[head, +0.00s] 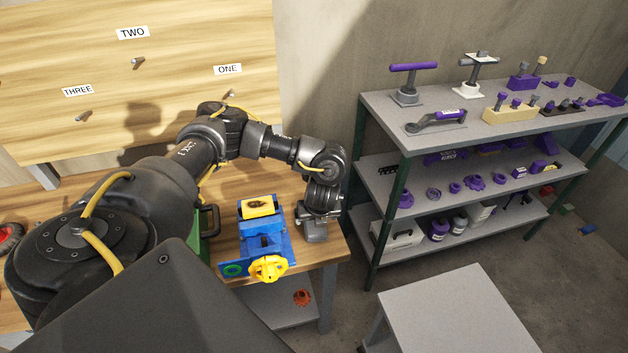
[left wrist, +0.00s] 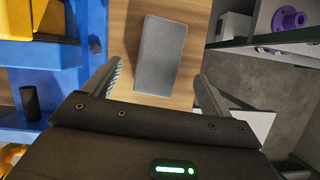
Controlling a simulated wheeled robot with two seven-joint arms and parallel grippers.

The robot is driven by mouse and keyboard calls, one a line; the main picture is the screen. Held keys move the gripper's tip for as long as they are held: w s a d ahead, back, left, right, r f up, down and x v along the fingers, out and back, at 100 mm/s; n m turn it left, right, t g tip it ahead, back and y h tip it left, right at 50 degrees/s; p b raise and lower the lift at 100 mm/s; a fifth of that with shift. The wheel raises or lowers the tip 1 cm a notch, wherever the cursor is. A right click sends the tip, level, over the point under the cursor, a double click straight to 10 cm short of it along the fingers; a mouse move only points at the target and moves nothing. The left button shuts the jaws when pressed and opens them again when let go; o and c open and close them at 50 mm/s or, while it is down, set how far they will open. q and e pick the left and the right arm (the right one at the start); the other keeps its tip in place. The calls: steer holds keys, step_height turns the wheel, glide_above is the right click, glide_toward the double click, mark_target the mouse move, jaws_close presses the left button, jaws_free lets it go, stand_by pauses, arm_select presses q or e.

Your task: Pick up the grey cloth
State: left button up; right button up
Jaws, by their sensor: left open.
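The grey cloth (left wrist: 161,55) lies flat on the wooden workbench, a small grey rectangle in the left wrist view. My left gripper (left wrist: 159,72) is open and empty, with one finger to each side of the cloth in that view. The cloth's near edge reaches between the fingers; I cannot tell the height left over it. In the head view my left gripper (head: 314,232) points down over the bench's right end, beside the blue vise. I cannot make out the cloth there, as the arm is in front. My right gripper is not in view.
A blue and yellow vise (head: 262,238) stands close left of the gripper. The workbench (head: 335,262) ends just to the right. A grey shelf unit (head: 385,190) with purple tools stands further right, and a low grey table (head: 450,315) is in front of it.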

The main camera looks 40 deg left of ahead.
arm_select(q)
steer(key=shift+f, duration=0.2)
steer(key=p+x, duration=0.1)
steer(key=x, duration=0.3)
steer(key=shift+a+f, duration=0.2)
steer(key=shift+f, duration=0.15)
steer(key=c, duration=1.1)
step_height(320, 180, up, 9)
steer(key=shift+w+d+r, duration=0.1)
steer(key=shift+r, duration=0.5)
